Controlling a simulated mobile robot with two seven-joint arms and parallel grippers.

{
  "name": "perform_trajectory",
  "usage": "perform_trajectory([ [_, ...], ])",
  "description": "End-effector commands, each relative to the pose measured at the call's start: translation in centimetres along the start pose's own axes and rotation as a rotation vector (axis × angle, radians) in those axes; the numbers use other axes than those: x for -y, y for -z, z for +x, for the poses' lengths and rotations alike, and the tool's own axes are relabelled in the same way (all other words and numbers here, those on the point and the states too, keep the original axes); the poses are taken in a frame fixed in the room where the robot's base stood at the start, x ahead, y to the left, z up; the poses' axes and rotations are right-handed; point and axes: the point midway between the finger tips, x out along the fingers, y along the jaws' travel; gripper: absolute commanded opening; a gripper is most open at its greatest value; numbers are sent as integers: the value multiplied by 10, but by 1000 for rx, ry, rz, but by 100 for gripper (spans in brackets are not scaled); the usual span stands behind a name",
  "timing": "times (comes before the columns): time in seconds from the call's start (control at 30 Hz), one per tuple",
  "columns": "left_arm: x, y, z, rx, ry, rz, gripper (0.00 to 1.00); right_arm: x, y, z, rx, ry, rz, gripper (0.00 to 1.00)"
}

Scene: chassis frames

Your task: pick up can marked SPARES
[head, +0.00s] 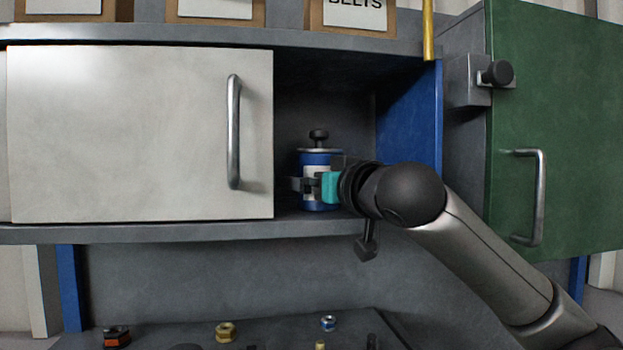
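A blue can (315,160) with a white label, a pale rim and a black knob on its lid stands upright in the open compartment. My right gripper (308,185) reaches in from the right and is at the can. A dark finger crosses the can's front and the teal part covers some of its right side. The gripper hides most of the label, so I cannot read its marking. I cannot tell whether the fingers press on the can. The can seems to rest on the shelf floor. My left gripper is not in view.
A white door (140,135) with a metal handle covers the left of the cabinet. A green door (560,120) stands at the right. Boxes, one marked BELTS (352,18), sit on top. Several nuts or bolts, including a brass one (226,331), lie below.

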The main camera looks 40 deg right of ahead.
Motion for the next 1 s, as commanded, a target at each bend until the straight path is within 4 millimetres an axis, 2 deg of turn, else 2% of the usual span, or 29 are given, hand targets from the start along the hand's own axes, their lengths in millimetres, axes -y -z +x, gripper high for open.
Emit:
perform_trajectory([
  [0.07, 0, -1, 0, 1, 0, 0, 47, 0, 0, 0, 0, 0, 0, 98],
  [0.9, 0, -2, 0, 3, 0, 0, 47, 0, 0, 0, 0, 0, 0, 3],
  [0.93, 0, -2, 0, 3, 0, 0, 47, 0, 0, 0, 0, 0, 0, 0],
  [1.0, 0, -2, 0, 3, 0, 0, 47, 0, 0, 0, 0, 0, 0, 0],
])
